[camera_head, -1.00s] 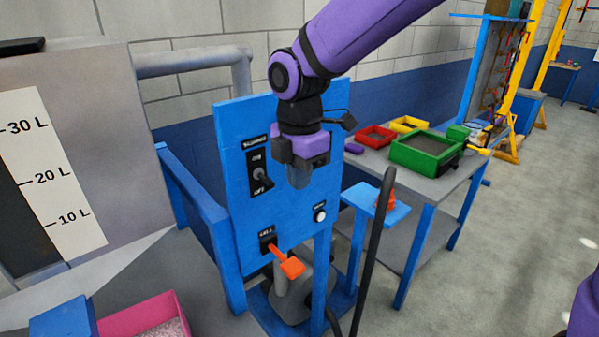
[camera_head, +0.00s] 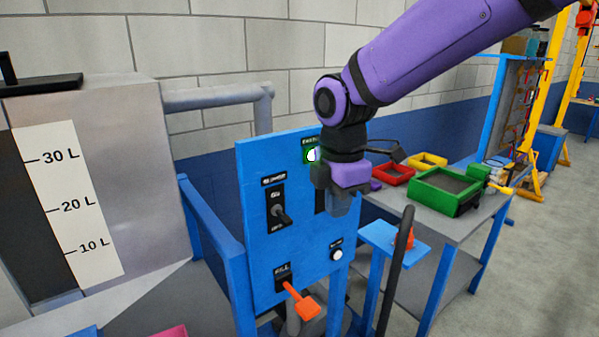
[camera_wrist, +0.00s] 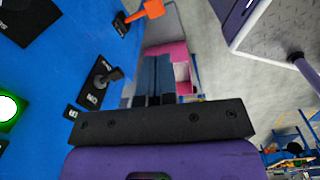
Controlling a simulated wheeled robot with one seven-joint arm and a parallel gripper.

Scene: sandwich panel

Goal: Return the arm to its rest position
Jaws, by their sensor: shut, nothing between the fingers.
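My gripper (camera_head: 339,207) hangs from my purple arm in front of the right part of the blue panel (camera_head: 254,170), apart from the switch. In the wrist view its dark fingers (camera_wrist: 153,78) are together with nothing between them. The panel's toggle switch (camera_head: 279,212) is left of my gripper; it also shows in the wrist view (camera_wrist: 105,80). An orange lever (camera_head: 303,303) sticks out below, under a FILL label. A lit green indicator (camera_head: 312,155) is at the panel's top, and also shows in the wrist view (camera_wrist: 8,106). My gripper hides part of a dark plate on the panel.
A tank with a litre scale (camera_head: 70,205) stands at the left. A table on the right holds green (camera_head: 447,190), red (camera_head: 393,174) and yellow (camera_head: 428,160) trays. A white button (camera_head: 337,254) is on the panel. A dark upright pole (camera_head: 396,270) stands right of it. Free floor lies at the far right.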

